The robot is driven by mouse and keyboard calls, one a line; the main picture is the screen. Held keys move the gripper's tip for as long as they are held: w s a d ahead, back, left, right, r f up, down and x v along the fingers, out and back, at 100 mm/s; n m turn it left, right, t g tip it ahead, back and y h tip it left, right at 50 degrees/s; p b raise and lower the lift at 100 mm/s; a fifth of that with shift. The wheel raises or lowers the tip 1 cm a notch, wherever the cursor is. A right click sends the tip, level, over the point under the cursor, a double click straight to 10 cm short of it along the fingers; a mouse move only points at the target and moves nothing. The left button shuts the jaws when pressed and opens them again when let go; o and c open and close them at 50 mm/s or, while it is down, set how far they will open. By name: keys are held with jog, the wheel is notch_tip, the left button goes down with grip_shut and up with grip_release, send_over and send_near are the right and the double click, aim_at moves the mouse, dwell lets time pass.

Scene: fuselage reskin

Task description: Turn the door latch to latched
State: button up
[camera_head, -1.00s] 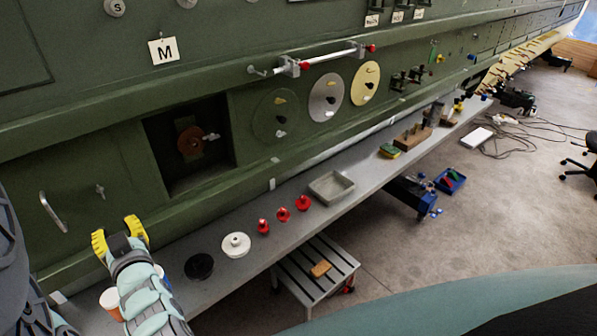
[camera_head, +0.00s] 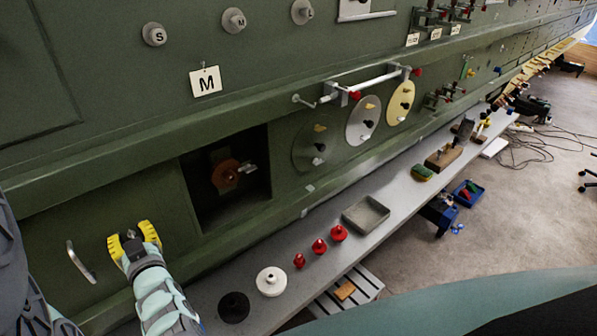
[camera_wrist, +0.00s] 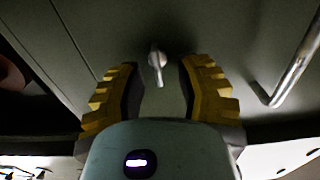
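The door latch (camera_wrist: 157,62) is a small silver lever on the green door panel (camera_wrist: 230,35). In the wrist view its arm points down the picture, toward my palm. My gripper (camera_wrist: 160,70) is open, with one ribbed yellow finger on each side of the latch and a visible gap to both. In the head view my gripper (camera_head: 132,238) is in front of the panel, left of the square opening, and largely hides the latch. I cannot tell how deep the fingers reach around it.
A silver bar handle (camera_head: 80,262) is fixed to the panel just left of my gripper. The square opening (camera_head: 245,205) with a copper-coloured disc (camera_head: 226,173) is to the right. Below runs a grey bench (camera_head: 222,283) with a black disc (camera_head: 234,306) and a white one (camera_head: 271,281).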

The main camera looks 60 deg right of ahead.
jog(key=shift+o, duration=0.3)
jog(key=shift+s, duration=0.1)
grip_shut()
jog(key=shift+f, duration=0.1)
